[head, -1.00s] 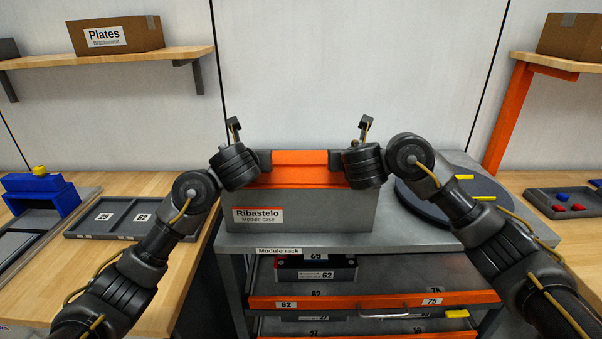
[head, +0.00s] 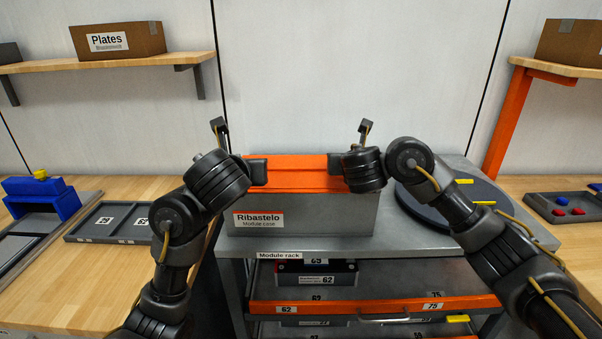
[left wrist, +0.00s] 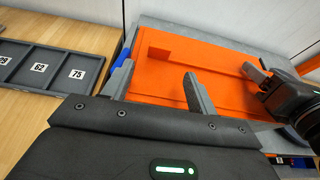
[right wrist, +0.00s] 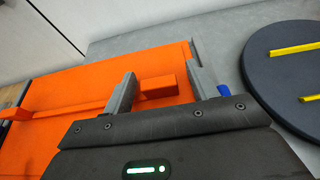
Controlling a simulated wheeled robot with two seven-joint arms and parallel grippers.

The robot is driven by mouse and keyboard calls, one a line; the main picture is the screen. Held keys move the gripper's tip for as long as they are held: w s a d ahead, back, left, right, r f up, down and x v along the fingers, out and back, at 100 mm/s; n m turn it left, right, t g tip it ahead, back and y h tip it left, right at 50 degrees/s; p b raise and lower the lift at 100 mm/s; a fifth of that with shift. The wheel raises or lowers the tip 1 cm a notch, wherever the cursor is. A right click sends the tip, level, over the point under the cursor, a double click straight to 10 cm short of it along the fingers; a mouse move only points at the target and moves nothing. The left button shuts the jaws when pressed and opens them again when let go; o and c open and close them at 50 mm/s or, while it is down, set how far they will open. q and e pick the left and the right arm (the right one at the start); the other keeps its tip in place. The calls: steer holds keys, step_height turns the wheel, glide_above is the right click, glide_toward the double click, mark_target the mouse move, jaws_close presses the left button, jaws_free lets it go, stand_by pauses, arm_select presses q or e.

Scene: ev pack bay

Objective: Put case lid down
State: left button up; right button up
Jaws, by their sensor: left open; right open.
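The orange case lid (head: 296,172) lies on top of the grey module case (head: 330,215), labelled Ribastelo, and looks level with its front edge along the case's top. A raised orange bar (left wrist: 205,62) runs along the lid. My left gripper (left wrist: 160,82) is open and empty at the lid's left end; the bar's end is beyond its fingers. My right gripper (right wrist: 160,84) is open, with the bar's right end showing between its fingers. I cannot tell whether those fingers touch it. The case's inside is hidden.
The case stands on the grey module rack (head: 420,240). A dark round turntable (head: 470,205) with yellow strips is close on the right. A numbered tray (head: 115,222) and a blue fixture (head: 40,200) are on the left bench. An orange-fronted drawer (head: 375,306) is below.

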steer(key=shift+s+a+r, duration=0.15)
steer(key=shift+s, duration=0.25)
steer(key=shift+s+a+r, duration=0.1)
steer(key=shift+s, duration=0.25)
steer(key=shift+s+a+r, duration=0.2)
steer(key=shift+s+r, duration=0.15)
steer(key=shift+s, duration=0.15)
steer(key=shift+s+a+r, duration=0.15)
steer(key=shift+s+r, duration=0.15)
steer(key=shift+s, duration=0.2)
steer(key=shift+s+d+r, duration=0.1)
steer(key=shift+s+d, duration=0.1)
steer(key=shift+s, duration=0.25)
steer(key=shift+s+d, duration=0.15)
steer(key=shift+d, duration=0.15)
steer(key=shift+s+a+r, duration=0.1)
steer(key=shift+s+r, duration=0.1)
steer(key=shift+s, duration=0.15)
steer(key=shift+s+r, duration=0.25)
steer(key=shift+s, duration=0.45)
arm_select(q)
steer(key=shift+s+r, duration=0.25)
steer(key=shift+s, duration=0.35)
arm_select(e)
steer(key=shift+s, duration=0.1)
steer(key=shift+d+f, duration=0.1)
steer(key=shift+d, duration=0.2)
